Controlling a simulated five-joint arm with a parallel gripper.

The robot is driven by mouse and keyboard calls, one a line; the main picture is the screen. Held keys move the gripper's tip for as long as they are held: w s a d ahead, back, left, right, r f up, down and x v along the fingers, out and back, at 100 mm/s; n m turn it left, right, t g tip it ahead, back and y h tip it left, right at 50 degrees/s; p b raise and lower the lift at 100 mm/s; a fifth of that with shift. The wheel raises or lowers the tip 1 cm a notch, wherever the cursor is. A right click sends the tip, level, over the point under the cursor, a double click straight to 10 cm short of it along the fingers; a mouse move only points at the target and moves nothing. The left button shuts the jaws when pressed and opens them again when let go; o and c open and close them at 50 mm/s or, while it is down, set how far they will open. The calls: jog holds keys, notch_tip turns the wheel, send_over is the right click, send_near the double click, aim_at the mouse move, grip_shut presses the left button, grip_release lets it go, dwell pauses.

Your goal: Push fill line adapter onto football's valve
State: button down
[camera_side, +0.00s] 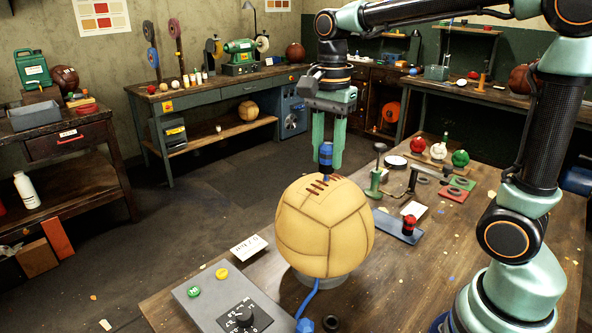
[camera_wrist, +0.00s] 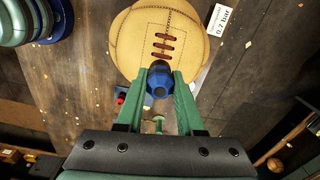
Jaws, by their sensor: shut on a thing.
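A tan panelled leather football (camera_side: 325,228) with brown lacing sits on a grey ring stand at the front of the bench. It also shows in the wrist view (camera_wrist: 130,45). My gripper (camera_side: 328,161) points down above the ball's top. Its green fingers are shut on a blue adapter (camera_side: 326,150), which also shows between the fingers in the wrist view (camera_wrist: 159,84). The adapter's narrow lower end is at the ball's top, near the lacing; I cannot tell whether it touches. The valve is not visible. A blue hose (camera_side: 309,297) runs at the ball's lower front.
A grey control box (camera_side: 215,303) with green and yellow buttons and a black dial stands front left. A 0.7 bar card (camera_wrist: 222,20) lies beside the ball. A blue plate (camera_side: 387,226) with a red-topped part and a green stand (camera_side: 376,180) are behind right.

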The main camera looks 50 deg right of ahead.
aim_at(329, 144)
jog(key=shift+f, duration=0.95)
dwell(1.1)
jog(key=shift+c, duration=2.3)
grip_release()
jog(key=shift+r, duration=0.1)
notch_tip(329, 144, up, 12)
jog(key=shift+f, duration=0.1)
jog(key=shift+s, duration=0.1)
